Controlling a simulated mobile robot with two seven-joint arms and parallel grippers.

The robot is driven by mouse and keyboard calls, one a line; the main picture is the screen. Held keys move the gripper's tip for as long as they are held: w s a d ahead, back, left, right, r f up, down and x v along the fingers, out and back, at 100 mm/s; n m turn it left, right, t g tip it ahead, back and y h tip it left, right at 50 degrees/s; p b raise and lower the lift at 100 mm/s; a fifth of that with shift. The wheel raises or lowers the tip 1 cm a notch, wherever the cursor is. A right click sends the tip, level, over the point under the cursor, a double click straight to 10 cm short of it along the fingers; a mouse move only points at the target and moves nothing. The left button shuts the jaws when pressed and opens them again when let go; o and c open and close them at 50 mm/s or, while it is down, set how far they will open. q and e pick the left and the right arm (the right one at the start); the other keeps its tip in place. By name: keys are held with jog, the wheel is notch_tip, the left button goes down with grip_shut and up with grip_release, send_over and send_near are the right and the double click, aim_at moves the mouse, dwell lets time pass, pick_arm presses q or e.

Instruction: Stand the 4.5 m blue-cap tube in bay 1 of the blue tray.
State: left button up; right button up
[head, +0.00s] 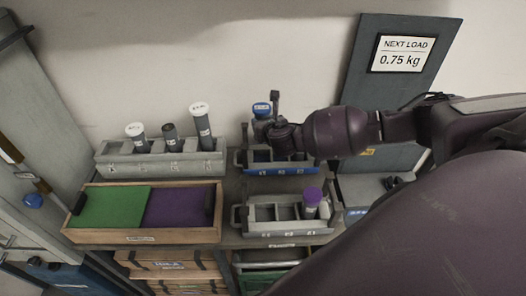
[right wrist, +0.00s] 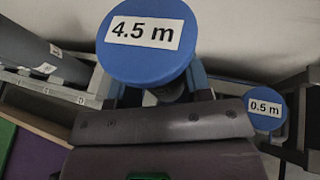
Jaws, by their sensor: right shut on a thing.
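The 4.5 m blue-cap tube (head: 262,107) stands roughly upright at the left end of the blue tray (head: 282,171). Its cap, labelled 4.5 m, fills the top middle of the right wrist view (right wrist: 145,62). My right gripper (head: 270,130) is shut on this tube just below the cap. The gripper hides the tube's lower part, so I cannot tell whether its foot is inside a bay. A second blue cap (right wrist: 265,108), labelled 0.5 m, shows at the right in the right wrist view. My left gripper is not in view.
A grey tray (head: 283,227) with a purple-cap tube (head: 312,196) stands in front of the blue tray. A pale rack (head: 160,163) with several tubes is at left, behind a wooden box (head: 140,235) with green and purple sections. A sign (head: 402,53) reads 0.75 kg.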

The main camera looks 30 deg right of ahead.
notch_tip(320, 180, down, 12)
jog(key=shift+f, duration=0.1)
dwell(0.5)
jog(key=shift+f, duration=0.2)
jog(key=o, duration=1.1)
jog(key=shift+r, duration=0.1)
jog(key=shift+s+r, duration=0.1)
jog(key=v, duration=1.2)
jog(key=shift+a, duration=0.1)
